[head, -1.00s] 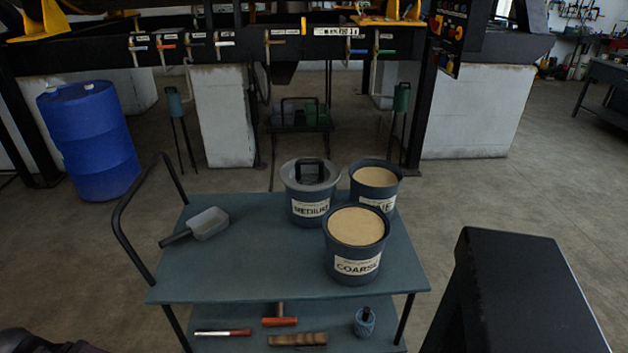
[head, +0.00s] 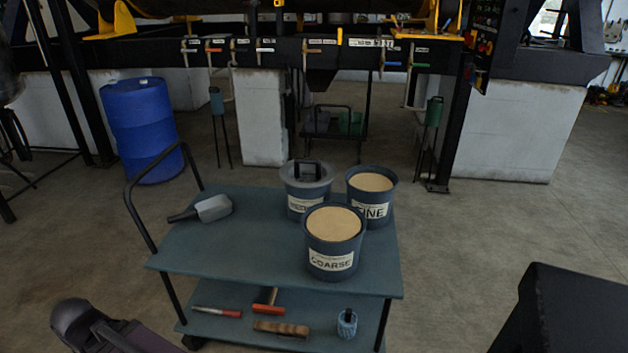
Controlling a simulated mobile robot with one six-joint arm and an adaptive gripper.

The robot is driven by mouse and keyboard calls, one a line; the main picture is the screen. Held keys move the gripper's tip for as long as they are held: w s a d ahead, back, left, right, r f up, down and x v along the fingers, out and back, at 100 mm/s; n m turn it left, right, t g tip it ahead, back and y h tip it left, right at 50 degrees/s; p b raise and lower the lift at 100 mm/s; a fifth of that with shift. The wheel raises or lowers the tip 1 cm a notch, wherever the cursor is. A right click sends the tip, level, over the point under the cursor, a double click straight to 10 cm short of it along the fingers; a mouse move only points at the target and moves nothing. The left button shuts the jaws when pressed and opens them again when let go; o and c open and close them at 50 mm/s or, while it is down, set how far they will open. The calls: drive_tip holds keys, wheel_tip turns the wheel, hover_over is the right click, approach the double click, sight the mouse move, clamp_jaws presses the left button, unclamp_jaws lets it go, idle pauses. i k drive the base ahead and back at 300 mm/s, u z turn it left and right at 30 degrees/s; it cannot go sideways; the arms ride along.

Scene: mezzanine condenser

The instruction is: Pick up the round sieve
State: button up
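I cannot make out a round sieve for certain in the head view. A round grey disc-shaped piece with a black handle (head: 306,171) sits on top of the bucket at the back left of the cart; it looks like a lid. That bucket (head: 302,205) has a partly hidden label.
A blue-grey cart (head: 225,250) carries a scoop (head: 213,207) and sand-filled FINE (head: 372,195) and COARSE (head: 333,243) buckets. Its lower shelf holds several tools. A blue barrel (head: 140,130) stands behind left. Dark shapes fill both lower corners. Floor is open at right.

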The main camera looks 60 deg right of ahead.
sight(304, 174)
drive_tip(key=u, duration=0.05)
drive_tip(key=k, duration=1.6)
drive_tip(key=z, duration=1.65)
drive_tip(key=i, duration=1)
